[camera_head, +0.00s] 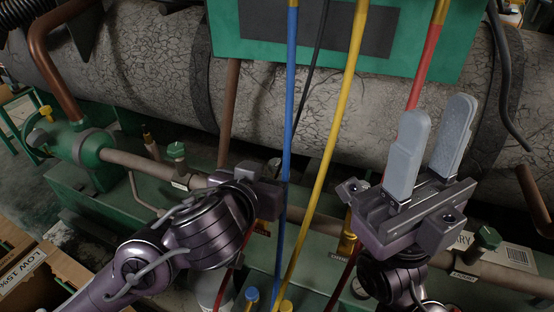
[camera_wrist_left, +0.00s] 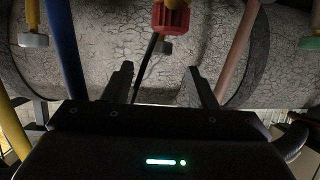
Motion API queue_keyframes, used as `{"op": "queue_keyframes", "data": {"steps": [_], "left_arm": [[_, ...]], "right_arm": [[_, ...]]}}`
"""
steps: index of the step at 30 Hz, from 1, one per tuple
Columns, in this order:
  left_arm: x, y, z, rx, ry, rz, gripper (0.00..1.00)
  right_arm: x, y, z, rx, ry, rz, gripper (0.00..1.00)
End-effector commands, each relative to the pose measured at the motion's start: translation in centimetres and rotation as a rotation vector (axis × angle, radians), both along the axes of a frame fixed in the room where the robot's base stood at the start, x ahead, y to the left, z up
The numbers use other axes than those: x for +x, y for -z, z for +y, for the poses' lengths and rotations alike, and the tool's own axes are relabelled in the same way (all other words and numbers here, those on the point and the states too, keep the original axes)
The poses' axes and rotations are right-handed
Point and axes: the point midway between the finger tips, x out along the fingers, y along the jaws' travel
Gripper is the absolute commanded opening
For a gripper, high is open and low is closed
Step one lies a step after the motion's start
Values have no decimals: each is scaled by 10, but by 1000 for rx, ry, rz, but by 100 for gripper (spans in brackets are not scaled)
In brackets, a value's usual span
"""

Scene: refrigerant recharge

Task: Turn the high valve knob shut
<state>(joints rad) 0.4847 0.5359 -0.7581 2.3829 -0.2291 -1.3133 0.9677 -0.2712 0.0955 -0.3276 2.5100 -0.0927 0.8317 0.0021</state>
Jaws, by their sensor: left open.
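A red ribbed knob (camera_wrist_left: 171,18) shows at the top of the left wrist view, with a yellow part above it. I cannot read a label that says whether it is the high valve knob. It is not seen in the head view. My left gripper (camera_wrist_left: 159,80) is open, its two dark fingers apart and empty, pointing toward the knob and apart from it in the picture. In the head view its body is beside the blue hose (camera_head: 291,95), its fingertips hard to make out. My right gripper (camera_head: 437,112) is open and empty, pale fingers pointing up, near the red hose (camera_head: 428,55).
A yellow hose (camera_head: 336,120) hangs between my grippers. Behind is a large cracked grey cylinder (camera_head: 130,75) under a green panel (camera_head: 225,30). Green-capped valves (camera_head: 176,150) (camera_head: 489,238) sit on the lower pipe. A cardboard box (camera_head: 40,280) is at lower left.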

Motion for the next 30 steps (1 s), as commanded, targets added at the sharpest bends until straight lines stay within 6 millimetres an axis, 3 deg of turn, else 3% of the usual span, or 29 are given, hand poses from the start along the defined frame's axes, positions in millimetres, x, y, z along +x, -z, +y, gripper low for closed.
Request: {"op": "queue_keyframes", "data": {"steps": [9, 21, 30], "left_arm": [[42, 20, -15, 0, 0, 0, 52], [50, 22, -18, 0, 1, 0, 52], [50, 22, -18, 0, 1, 1, 13]], "right_arm": [[-1, 8, 0, -2, 1, -18, 36], [-1, 8, 1, -3, 2, -20, 36], [-1, 8, 0, -3, 2, -20, 36]]}}
